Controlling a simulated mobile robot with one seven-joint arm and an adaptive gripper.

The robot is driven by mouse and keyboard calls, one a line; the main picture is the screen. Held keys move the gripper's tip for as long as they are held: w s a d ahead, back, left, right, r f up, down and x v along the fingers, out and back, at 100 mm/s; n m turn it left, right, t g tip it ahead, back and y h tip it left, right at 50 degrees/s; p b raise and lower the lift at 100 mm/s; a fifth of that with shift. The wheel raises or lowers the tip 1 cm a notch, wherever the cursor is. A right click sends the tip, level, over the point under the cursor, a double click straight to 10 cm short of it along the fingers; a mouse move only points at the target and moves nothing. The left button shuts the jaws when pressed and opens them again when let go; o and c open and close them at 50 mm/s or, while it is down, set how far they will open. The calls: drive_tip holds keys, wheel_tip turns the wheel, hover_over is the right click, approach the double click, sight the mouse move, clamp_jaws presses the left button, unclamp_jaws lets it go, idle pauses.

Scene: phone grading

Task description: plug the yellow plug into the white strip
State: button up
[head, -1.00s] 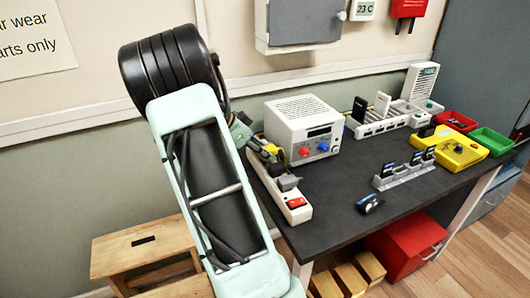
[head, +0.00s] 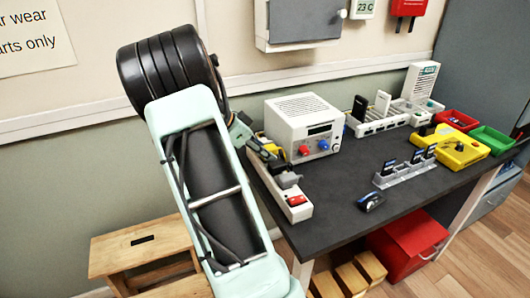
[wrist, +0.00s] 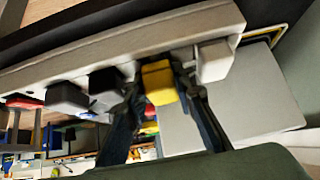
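The white strip (head: 299,213) lies along the left edge of the dark table, with a red switch (head: 296,200) at its near end. In the wrist view the strip (wrist: 110,52) crosses the upper half at a slant. The yellow plug (wrist: 158,82) is between the two fingers of my gripper (wrist: 160,92), which look shut on its sides. Its front end meets the strip's face; how deep it sits is hidden. In the head view the yellow plug (head: 272,154) shows only partly beside my gripper (head: 262,148).
A white power supply (head: 303,125) stands just right of the strip. A grey card rack (head: 405,174) and a dark blue item (head: 370,202) lie farther right.

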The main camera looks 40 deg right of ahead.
drive_tip(key=o, duration=0.5)
drive_tip(key=shift+s+a+f, duration=0.1)
drive_tip(key=shift+f, duration=0.35)
